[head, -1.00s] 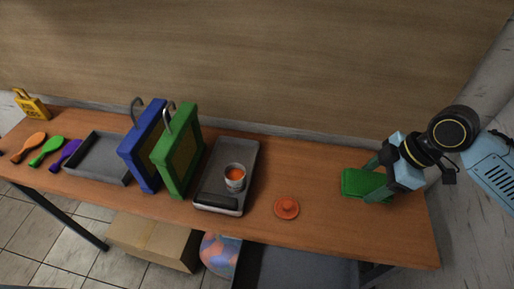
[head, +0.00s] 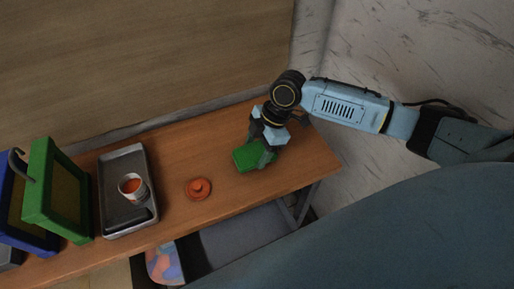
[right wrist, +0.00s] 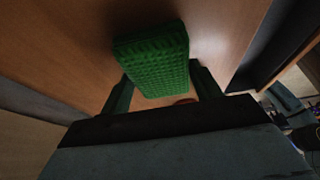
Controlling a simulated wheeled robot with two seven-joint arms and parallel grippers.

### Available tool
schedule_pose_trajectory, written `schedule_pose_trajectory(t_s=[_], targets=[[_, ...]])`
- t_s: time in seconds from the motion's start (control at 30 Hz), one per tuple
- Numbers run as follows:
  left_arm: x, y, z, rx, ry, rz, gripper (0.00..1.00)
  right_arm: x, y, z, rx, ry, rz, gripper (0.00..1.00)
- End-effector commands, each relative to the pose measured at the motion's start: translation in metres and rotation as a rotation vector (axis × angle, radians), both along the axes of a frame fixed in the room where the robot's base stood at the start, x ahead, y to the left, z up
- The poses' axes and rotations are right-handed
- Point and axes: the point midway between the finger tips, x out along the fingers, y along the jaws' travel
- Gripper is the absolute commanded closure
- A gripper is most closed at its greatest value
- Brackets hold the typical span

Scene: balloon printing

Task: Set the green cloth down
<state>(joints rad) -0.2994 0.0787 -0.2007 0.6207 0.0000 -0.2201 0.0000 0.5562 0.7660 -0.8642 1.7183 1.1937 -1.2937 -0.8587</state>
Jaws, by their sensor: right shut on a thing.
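The green cloth (head: 249,157) is a thick, folded, textured block near the right end of the wooden table. My right gripper (head: 263,153) comes down over it from above and is shut on it. In the right wrist view the cloth (right wrist: 155,60) sits between the two fingers of the gripper (right wrist: 163,90), with the tabletop behind it. I cannot tell whether its underside touches the table. My left gripper is not in view.
An orange-red lid (head: 199,188) lies left of the cloth on the table (head: 225,205). Further left are a grey tray (head: 126,160) with a cup (head: 132,187) of orange paint, then green (head: 42,165) and blue (head: 12,210) frames. Bare tabletop surrounds the cloth.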

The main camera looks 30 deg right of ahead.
Motion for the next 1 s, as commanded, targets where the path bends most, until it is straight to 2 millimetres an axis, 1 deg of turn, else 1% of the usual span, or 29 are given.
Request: schedule_pose_trajectory(t_s=[0.03,0.33,0.37,0.5,0.53,0.77,0.87,1.0], targets=[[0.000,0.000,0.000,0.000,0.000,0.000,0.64,0.000,0.000,-0.004,0.000,0.000,0.000,0.59],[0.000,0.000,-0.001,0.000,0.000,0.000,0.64,0.000,0.000,-0.005,0.000,-0.001,0.000,0.59],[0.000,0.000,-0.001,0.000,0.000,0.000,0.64,0.000,0.000,-0.006,0.000,-0.001,-0.001,0.36],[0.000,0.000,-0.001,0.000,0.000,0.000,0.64,0.000,0.000,-0.005,0.000,-0.001,0.000,0.17],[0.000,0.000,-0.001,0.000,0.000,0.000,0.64,0.000,0.000,-0.005,0.000,-0.001,0.000,0.15],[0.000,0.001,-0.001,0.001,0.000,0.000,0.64,0.000,0.000,-0.005,0.000,-0.002,-0.001,0.15],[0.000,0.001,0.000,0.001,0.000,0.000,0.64,0.000,0.000,-0.001,0.000,-0.002,0.000,0.15],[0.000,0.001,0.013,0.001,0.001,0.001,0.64,0.000,-0.004,0.010,0.000,-0.001,-0.002,0.15]])
